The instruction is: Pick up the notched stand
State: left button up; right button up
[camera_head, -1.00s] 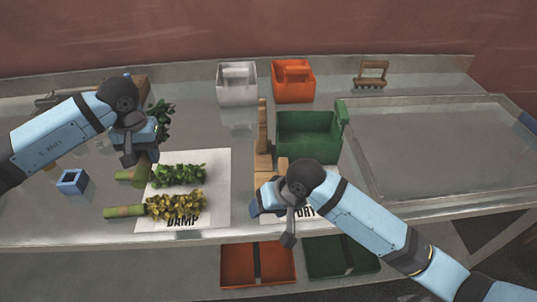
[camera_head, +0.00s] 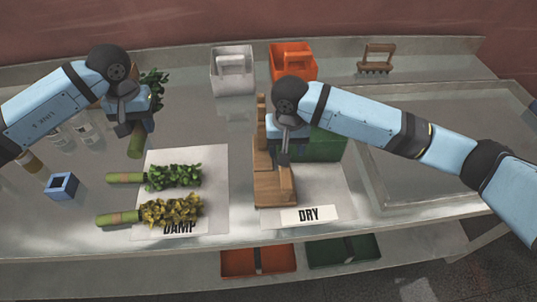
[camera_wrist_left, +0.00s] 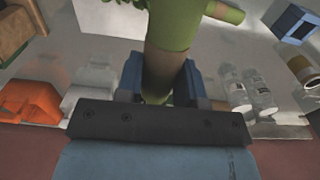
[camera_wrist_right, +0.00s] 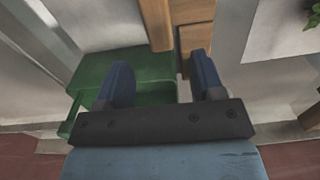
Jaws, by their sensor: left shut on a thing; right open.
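The notched stand (camera_head: 275,190) is wooden, with a flat base and upright pieces, and stands on the white DRY mat (camera_head: 335,206). My right gripper (camera_head: 284,156) is over it and hides part of it. In the right wrist view the stand (camera_wrist_right: 192,12) shows beyond the open fingers of the right gripper (camera_wrist_right: 161,64), nearer the right finger; I cannot tell whether they touch. My left gripper (camera_head: 130,125) is shut on the green stem of a leafy bundle (camera_head: 136,145), which also shows between the fingers in the left wrist view (camera_wrist_left: 165,60).
Two bundles, green (camera_head: 172,176) and yellowish (camera_head: 170,211), lie on the DAMP mat (camera_head: 212,165). A green bin (camera_head: 325,146) is close right of the stand. White (camera_head: 232,72) and orange (camera_head: 292,62) caddies stand behind. A blue holder (camera_head: 62,186) and bottles are at left.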

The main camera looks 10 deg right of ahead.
pick_arm(q)
jog(key=shift+w, duration=0.1)
pick_arm(e)
notch_tip(320, 180, down, 2)
jog(key=shift+w+f, duration=0.1)
jog(key=shift+f, duration=0.15)
pick_arm(q)
jog(key=shift+w, duration=0.2)
pick_arm(e)
jog(key=shift+w+f, duration=0.15)
jog(key=shift+f, duration=0.15)
pick_arm(q)
jog(key=shift+s+r+p, duration=0.2)
jog(key=shift+r+p, duration=0.3)
pick_arm(e)
jog(key=f, duration=0.4)
jog(key=shift+s, duration=0.4)
pick_arm(q)
jog(key=shift+w+f, duration=0.1)
jog(key=shift+w, duration=0.05)
pick_arm(e)
jog(key=shift+w+f, duration=0.15)
jog(key=shift+f, duration=0.45)
jog(key=shift+r, duration=0.1)
grip_shut()
jog(key=shift+r, duration=0.1)
pick_arm(q)
jog(key=shift+f+b, duration=0.55)
pick_arm(e)
notch_tip(320, 180, up, 20)
